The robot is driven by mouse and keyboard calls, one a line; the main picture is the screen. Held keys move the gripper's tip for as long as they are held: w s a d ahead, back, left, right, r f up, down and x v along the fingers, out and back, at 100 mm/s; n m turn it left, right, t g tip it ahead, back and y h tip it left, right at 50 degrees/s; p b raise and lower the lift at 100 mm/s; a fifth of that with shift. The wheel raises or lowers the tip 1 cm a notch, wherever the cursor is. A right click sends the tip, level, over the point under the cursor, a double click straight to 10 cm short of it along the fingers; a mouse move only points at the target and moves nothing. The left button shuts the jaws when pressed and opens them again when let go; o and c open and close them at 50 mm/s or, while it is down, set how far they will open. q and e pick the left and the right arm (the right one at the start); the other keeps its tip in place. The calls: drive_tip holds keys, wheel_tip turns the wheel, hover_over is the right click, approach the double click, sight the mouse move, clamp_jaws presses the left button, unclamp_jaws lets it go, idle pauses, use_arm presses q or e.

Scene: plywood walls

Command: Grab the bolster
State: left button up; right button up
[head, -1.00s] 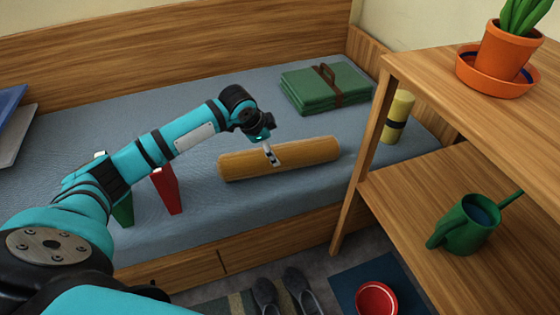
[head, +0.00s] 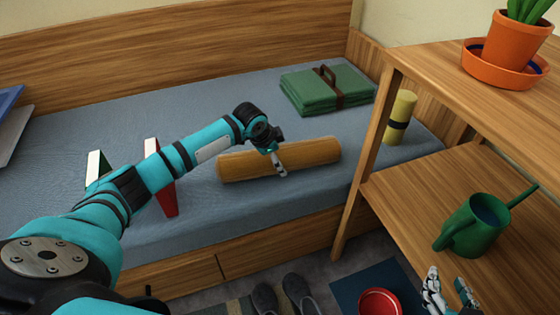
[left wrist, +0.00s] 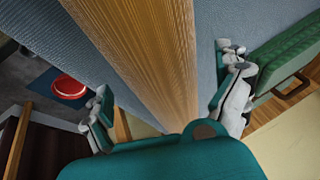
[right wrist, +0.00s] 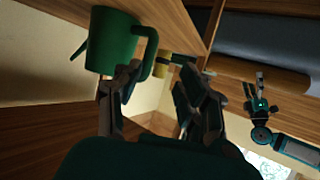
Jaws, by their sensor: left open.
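The bolster (head: 310,153) is a long mustard-brown cylinder lying on the bed near its front edge. My left gripper (head: 280,166) is over its middle. In the left wrist view the bolster (left wrist: 150,50) runs between the spread fingers of my left gripper (left wrist: 168,105), which are open with one on each side and gaps showing. I cannot tell whether they touch it. My right gripper (head: 450,290) is at the lower right by the shelf. In the right wrist view its fingers (right wrist: 158,95) are apart with nothing between them.
A wooden shelf (head: 425,200) at right holds a green watering can (head: 472,225) and a potted plant (head: 505,50). Shoes (head: 298,290) and a red bowl (head: 380,303) are on the floor.

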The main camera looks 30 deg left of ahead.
use_arm(q)
drive_tip(key=b+x, duration=0.1)
drive_tip(key=x, duration=0.2)
drive_tip(key=shift+s+a, duration=0.1)
drive_tip(key=c, duration=1.4)
use_arm(e)
wheel_tip(320, 180, up, 6)
drive_tip(key=w+a+t+y, duration=0.1)
drive_tip(key=w+t, duration=0.1)
drive_tip(key=t, duration=0.2)
drive_tip(key=shift+a+r, duration=0.15)
drive_tip(key=shift+a, duration=0.1)
